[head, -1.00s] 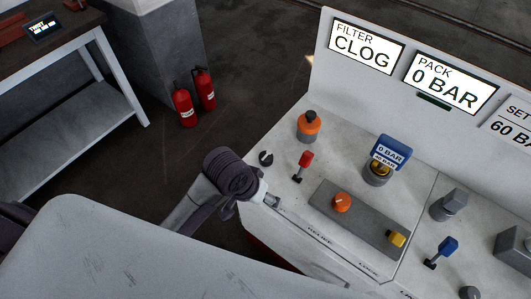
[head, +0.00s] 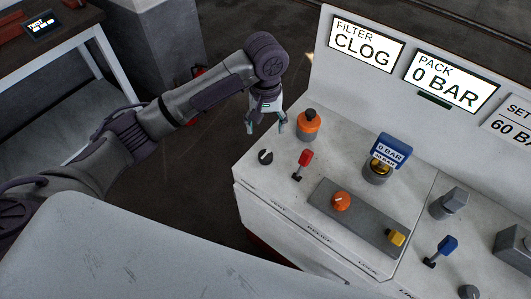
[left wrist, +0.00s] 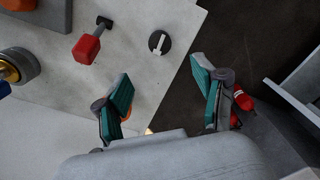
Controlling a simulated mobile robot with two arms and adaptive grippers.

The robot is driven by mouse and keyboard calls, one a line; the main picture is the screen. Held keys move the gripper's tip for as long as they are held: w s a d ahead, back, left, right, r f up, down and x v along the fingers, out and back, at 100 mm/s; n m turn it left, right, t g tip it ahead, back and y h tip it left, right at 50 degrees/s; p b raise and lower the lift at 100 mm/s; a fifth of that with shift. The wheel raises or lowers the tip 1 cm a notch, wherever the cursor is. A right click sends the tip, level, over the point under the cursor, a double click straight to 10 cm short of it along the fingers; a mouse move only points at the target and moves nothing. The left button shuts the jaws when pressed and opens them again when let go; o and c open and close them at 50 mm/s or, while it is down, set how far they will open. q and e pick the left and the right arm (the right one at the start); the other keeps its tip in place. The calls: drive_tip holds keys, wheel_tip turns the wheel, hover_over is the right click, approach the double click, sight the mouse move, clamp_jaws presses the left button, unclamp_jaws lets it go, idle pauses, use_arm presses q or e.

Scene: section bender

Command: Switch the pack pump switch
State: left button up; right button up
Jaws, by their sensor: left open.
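A small round black rotary switch (head: 265,157) with a white bar sits at the left end of the grey-white console top. It also shows in the left wrist view (left wrist: 160,43), close to the console's edge. No label naming it as the pack pump switch is readable. My left gripper (head: 267,123) is open and empty, pointing down just beyond the switch, apart from it. In the left wrist view, its two teal-padded fingers (left wrist: 162,86) stand spread below the switch. My right gripper is not in view.
A red lever (head: 302,164) stands right of the switch, and an orange-topped knob (head: 308,125) beside my gripper. The pack display (head: 449,81) reads 0 BAR.

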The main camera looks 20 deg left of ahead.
sight(265, 154)
use_arm(q)
wheel_tip(265, 154, down, 14)
drive_tip(key=shift+r+p, duration=0.2)
drive_tip(key=shift+p, duration=0.1)
drive_tip(key=shift+c, duration=0.2)
drive_tip(key=c, duration=1.1)
